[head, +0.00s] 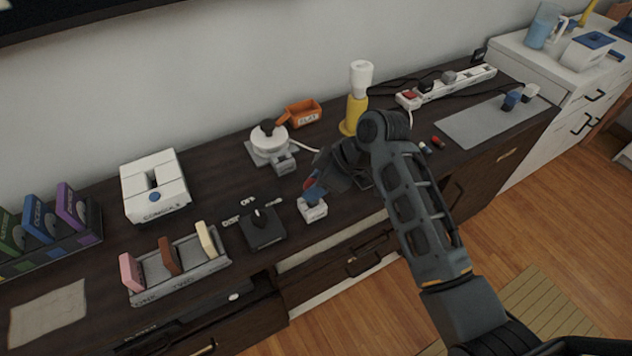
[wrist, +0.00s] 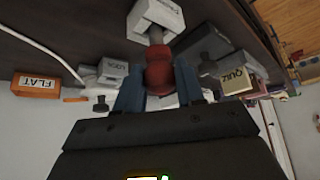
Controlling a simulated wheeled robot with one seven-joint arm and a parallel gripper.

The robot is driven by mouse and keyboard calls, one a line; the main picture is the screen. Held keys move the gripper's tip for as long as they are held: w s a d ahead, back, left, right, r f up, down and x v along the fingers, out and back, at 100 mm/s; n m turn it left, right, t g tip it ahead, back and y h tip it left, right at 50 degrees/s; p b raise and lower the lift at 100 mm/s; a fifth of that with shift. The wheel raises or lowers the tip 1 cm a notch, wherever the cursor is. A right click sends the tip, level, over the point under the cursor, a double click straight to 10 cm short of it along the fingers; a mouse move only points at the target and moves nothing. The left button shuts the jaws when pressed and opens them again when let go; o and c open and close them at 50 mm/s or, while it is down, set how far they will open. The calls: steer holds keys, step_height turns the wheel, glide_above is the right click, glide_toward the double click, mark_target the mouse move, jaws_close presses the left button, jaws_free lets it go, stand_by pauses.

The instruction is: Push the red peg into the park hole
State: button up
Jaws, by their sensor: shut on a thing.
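The red peg (wrist: 158,75) is between the blue fingers of my gripper (wrist: 159,88) in the wrist view. Its grey shaft points at a small white block (wrist: 146,14) and reaches its near face. I cannot tell how deep the shaft sits in the block's hole. In the head view my gripper (head: 313,188) is low over the same white block (head: 313,210) near the counter's front edge. A bit of the red peg (head: 309,183) shows beside the blue fingers. The block's lettering is too small to read, and its hole is hidden.
A black switch box (head: 263,232) stands just left of the white block. A rack with upright tabs (head: 180,272) and a white console box (head: 155,185) are farther left. A round white device (head: 269,140), an orange FLAT tray (head: 304,114) and a yellow-based bottle (head: 354,112) stand behind.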

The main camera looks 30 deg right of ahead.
steer(key=shift+f+b, duration=0.75)
steer(key=shift+f, duration=0.6)
steer(key=o, duration=1.1)
steer(key=v, duration=0.7)
steer(key=shift+r, duration=0.35)
steer(key=shift+s+d+f, duration=0.1)
steer(key=shift+s, duration=0.05)
